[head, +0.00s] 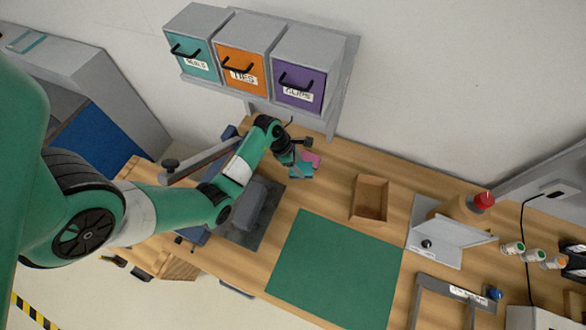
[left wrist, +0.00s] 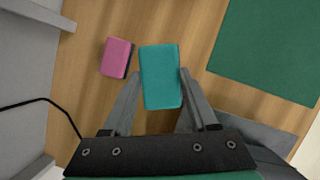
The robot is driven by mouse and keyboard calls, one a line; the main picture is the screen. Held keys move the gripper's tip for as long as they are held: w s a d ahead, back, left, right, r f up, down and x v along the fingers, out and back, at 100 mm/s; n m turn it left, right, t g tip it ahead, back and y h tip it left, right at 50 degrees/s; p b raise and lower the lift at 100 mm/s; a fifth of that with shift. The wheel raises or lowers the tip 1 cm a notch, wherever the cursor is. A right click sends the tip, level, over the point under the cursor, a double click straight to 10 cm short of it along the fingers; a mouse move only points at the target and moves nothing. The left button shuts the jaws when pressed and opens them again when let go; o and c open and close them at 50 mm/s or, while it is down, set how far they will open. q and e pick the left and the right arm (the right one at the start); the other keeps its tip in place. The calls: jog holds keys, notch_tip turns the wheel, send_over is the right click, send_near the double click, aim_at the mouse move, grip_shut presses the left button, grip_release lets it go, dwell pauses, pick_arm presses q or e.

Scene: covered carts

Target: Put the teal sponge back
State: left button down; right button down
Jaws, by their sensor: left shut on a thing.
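The teal sponge (left wrist: 161,77) is between the two fingers of my left gripper (head: 297,163) in the left wrist view. The gripper is shut on it. In the head view the teal sponge (head: 302,172) shows small below the gripper, near the back of the wooden bench. A pink sponge (left wrist: 117,57) with a dark edge lies on the wood just left of it in the wrist view. It also shows in the head view (head: 313,158). Whether the teal sponge touches the bench is hard to tell. My right gripper is not in view.
Teal, orange (head: 240,71) and purple (head: 298,85) drawers are shut on the wall shelf. A green mat (head: 335,270) lies in front, with an open wooden box (head: 370,198) behind it. A grey vise-like block (head: 250,210) stands under my left arm.

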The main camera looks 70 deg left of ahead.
pick_arm(q)
jog(key=shift+s+d+f, duration=0.15)
jog(key=shift+d+f, duration=0.05)
notch_tip(320, 180, down, 6)
jog(key=shift+d+r+b, duration=0.1)
jog(key=shift+b, duration=0.8)
jog(key=shift+f+b, duration=0.65)
jog(key=shift+f, duration=1.35)
jog(key=shift+f, duration=0.15)
jog(key=shift+c, duration=0.9)
grip_release()
